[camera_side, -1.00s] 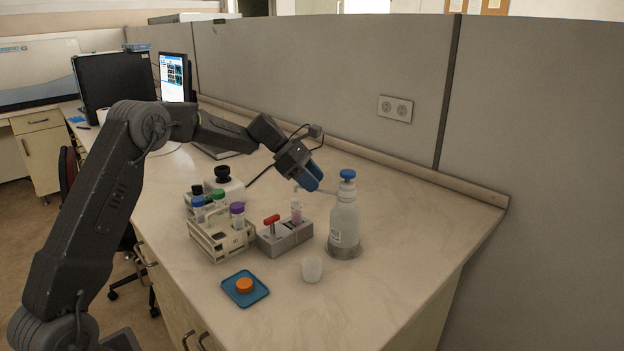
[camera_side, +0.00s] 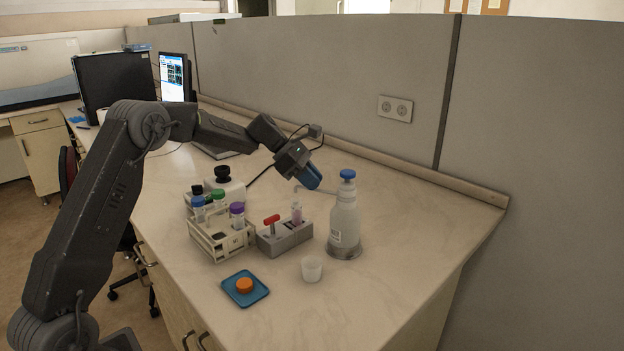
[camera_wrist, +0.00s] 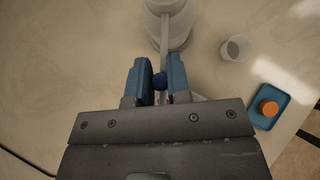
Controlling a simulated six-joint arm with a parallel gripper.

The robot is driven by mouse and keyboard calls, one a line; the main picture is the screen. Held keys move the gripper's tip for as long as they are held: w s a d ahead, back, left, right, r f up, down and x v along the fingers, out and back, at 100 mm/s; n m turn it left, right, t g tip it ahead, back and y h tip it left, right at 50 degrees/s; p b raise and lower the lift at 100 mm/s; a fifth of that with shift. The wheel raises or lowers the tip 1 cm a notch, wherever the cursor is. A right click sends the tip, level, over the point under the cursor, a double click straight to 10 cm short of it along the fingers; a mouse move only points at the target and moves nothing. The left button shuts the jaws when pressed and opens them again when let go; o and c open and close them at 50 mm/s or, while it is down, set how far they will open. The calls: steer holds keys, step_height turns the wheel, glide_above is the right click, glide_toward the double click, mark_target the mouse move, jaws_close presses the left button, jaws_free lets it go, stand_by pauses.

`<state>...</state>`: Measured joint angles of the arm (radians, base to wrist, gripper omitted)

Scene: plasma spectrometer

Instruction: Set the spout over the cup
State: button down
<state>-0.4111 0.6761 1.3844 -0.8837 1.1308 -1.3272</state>
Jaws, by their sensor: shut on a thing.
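A white wash bottle (camera_side: 344,226) with a blue cap (camera_side: 348,174) stands upright on the bench. Its thin spout (camera_side: 322,191) reaches left from the bottle, toward the tube in the grey block, not over the cup. The small white cup (camera_side: 312,268) stands in front and to the left of the bottle; it also shows in the wrist view (camera_wrist: 234,48). My gripper (camera_side: 308,181) is at the spout's outer end.
A grey block (camera_side: 286,238) with a red-handled piece and a tube stands left of the bottle. A white rack (camera_side: 220,240) with several capped tubes is further left. A blue dish (camera_side: 245,289) with an orange piece lies in front. The bench right of the bottle is clear.

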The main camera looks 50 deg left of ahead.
steer(key=shift+s, duration=0.1)
steer(key=s+d+n+t+y, duration=0.4)
steer(key=s+d+n+y, duration=0.1)
steer(key=n, duration=0.5)
steer(key=shift+d+y, duration=0.6)
steer(key=shift+y, duration=0.2)
steer(key=c, duration=1.1)
jaws_free()
